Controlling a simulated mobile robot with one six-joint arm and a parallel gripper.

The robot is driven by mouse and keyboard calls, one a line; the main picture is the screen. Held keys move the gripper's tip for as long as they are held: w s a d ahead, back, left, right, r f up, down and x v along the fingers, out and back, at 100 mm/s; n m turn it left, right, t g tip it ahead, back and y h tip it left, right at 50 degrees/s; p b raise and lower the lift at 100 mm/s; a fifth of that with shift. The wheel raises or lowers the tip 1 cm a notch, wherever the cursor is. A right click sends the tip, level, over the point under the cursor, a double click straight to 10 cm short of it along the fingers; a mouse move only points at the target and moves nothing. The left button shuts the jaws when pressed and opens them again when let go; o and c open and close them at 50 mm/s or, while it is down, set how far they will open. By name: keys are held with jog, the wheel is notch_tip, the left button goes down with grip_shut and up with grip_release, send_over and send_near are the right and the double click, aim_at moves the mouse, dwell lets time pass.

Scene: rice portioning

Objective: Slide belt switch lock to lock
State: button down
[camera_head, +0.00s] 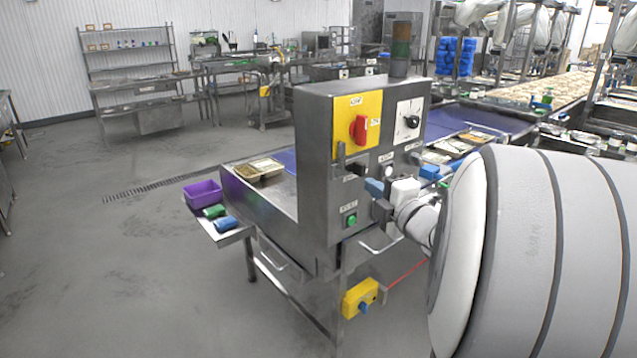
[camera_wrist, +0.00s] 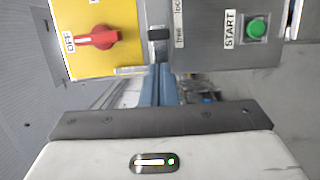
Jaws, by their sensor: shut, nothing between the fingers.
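The belt switch is a red rotary handle (camera_head: 360,130) on a yellow plate on the grey control box. It also shows in the wrist view (camera_wrist: 97,38) beside an OFF label. A black slide knob (camera_head: 355,168), likely the lock, sits below the yellow plate. In the wrist view the knob (camera_wrist: 158,34) lies between the yellow plate and a label partly reading "free". My gripper (camera_head: 375,187) has blue fingers that are shut and empty. In the wrist view the fingertips (camera_wrist: 158,70) are just below the knob; I cannot tell whether they touch it.
A metal handle (camera_head: 381,243) sticks out below. A purple bin (camera_head: 204,194) stands on a side shelf. The floor at left is clear.

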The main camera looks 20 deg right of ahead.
aim_at(349, 169)
jog(key=w, duration=0.3)
jog(key=w+p, duration=0.1)
jog(key=w, duration=0.1)
jog(key=shift+w+a, duration=0.3)
jog(key=shift+w, duration=0.1)
